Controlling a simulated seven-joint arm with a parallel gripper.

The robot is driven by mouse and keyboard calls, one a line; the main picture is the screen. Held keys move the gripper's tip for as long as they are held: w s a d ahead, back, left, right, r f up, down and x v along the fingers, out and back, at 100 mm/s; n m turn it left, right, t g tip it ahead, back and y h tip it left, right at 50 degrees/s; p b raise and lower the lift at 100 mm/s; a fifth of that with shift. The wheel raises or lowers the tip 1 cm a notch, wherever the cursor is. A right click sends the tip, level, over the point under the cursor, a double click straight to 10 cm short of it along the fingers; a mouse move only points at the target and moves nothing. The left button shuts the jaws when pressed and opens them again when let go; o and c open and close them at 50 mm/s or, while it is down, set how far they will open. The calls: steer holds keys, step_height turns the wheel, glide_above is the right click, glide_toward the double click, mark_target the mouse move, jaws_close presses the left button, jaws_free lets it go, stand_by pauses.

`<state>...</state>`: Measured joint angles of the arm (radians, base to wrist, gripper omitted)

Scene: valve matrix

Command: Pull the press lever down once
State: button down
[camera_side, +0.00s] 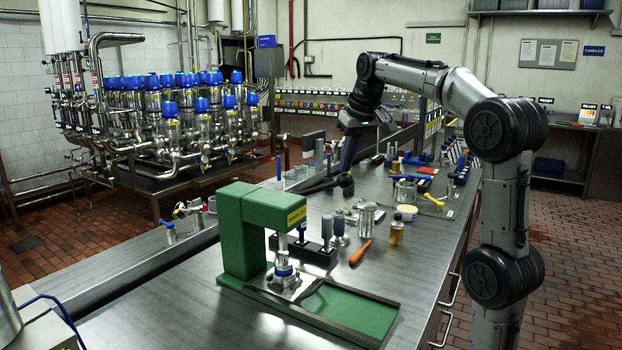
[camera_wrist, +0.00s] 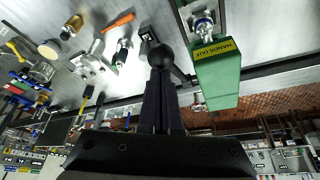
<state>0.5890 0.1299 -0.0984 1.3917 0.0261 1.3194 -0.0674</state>
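The green press (camera_side: 242,225) stands on the bench with a yellow label on its head. Its head also shows in the wrist view (camera_wrist: 217,80). The dark press lever (camera_side: 318,187) reaches out behind the press head. A black rounded knob (camera_side: 345,185) is at its end; it shows in the wrist view (camera_wrist: 160,53) right at my fingertips. My gripper (camera_side: 347,168) points down from above at this knob. In the wrist view its two fingers (camera_wrist: 161,78) lie close together and look shut. The fingertips touch or nearly touch the knob; whether they grip it is unclear.
A metal part (camera_side: 284,272) sits under the press head. Other tools fill the bench behind.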

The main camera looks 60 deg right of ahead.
mark_target(352, 182)
steer(key=shift+s+f, duration=0.1)
steer(key=shift+f, duration=0.35)
steer(key=shift+s+f, duration=0.4)
steer(key=shift+f, duration=0.55)
steer(key=shift+s+f, duration=0.2)
steer(key=shift+f, duration=0.75)
stand_by(0.3)
